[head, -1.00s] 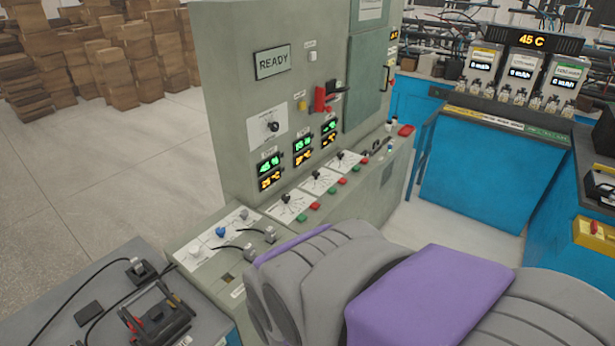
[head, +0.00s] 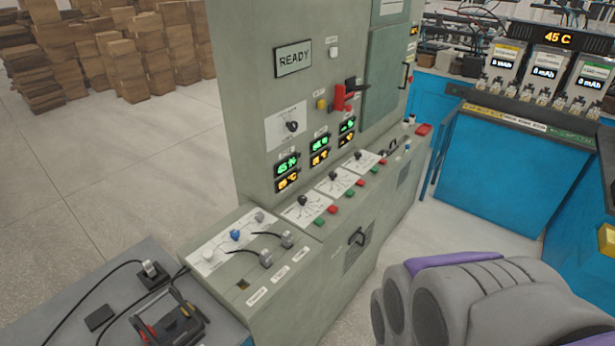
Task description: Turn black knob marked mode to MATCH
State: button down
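A black knob (head: 291,126) sits on a white dial plate on the upright face of the grey-green cabinet (head: 235,60). Three more black knobs stand on white dial plates along the sloping desk: a near one (head: 302,200), a middle one (head: 333,175) and a far one (head: 357,155). Their lettering is too small to read, so I cannot tell which is marked mode or where MATCH lies. My grey and purple arm fills the lower right, apart from the knobs in the picture. My gripper is not in view.
Red and green buttons line the desk near the knobs. White, blue and grey knobs and two cables are at lower left. Blue benches stand at right, with open floor between them and the cabinet.

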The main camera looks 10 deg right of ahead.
aim_at(292, 126)
jog(key=i+z, duration=0.45)
jog(key=i, duration=0.65)
